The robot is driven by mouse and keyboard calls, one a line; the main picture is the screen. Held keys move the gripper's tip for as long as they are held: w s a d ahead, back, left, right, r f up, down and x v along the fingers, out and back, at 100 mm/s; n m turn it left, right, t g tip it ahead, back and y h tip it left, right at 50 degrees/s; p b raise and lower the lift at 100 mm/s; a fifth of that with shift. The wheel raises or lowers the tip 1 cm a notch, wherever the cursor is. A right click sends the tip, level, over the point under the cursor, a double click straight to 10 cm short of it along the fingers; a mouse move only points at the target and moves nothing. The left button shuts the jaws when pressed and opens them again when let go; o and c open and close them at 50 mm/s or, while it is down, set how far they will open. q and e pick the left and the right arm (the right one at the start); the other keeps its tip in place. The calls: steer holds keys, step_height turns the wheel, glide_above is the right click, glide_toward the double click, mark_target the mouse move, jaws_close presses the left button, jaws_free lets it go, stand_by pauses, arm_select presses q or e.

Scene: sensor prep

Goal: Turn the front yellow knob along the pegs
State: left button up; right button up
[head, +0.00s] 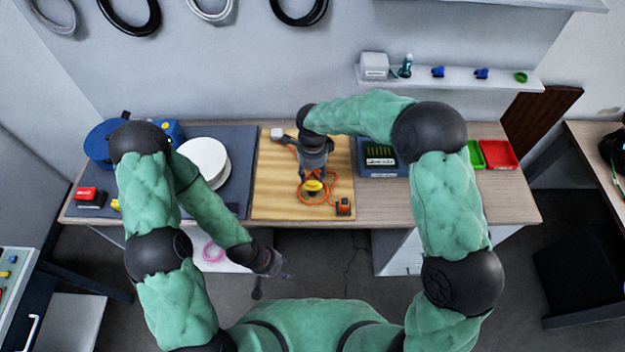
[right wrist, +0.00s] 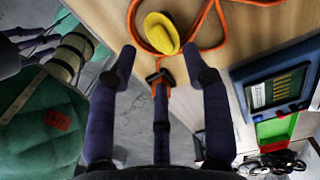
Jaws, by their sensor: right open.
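A yellow knob (head: 313,186) sits on the wooden board (head: 268,190), with orange cable looped around it. It also shows in the right wrist view (right wrist: 161,32), just beyond my fingertips. My right gripper (head: 314,172) points down over the board, close to the knob. In the right wrist view its fingers (right wrist: 159,58) are spread apart with nothing held between them. My left gripper (head: 272,268) hangs in front of the table, away from the board; its fingers are too small to read. I cannot make out the pegs, and no second yellow knob shows clearly on the board.
An orange and black block (head: 344,206) stands at the board's front right corner. A blue device with a screen (head: 380,158) is right of the board. White discs (head: 204,160) lie on the dark mat to the left. A red bin (head: 499,154) stands at the far right.

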mark_target(313, 184)
steer(key=shift+f, duration=2.55)
jaws_close()
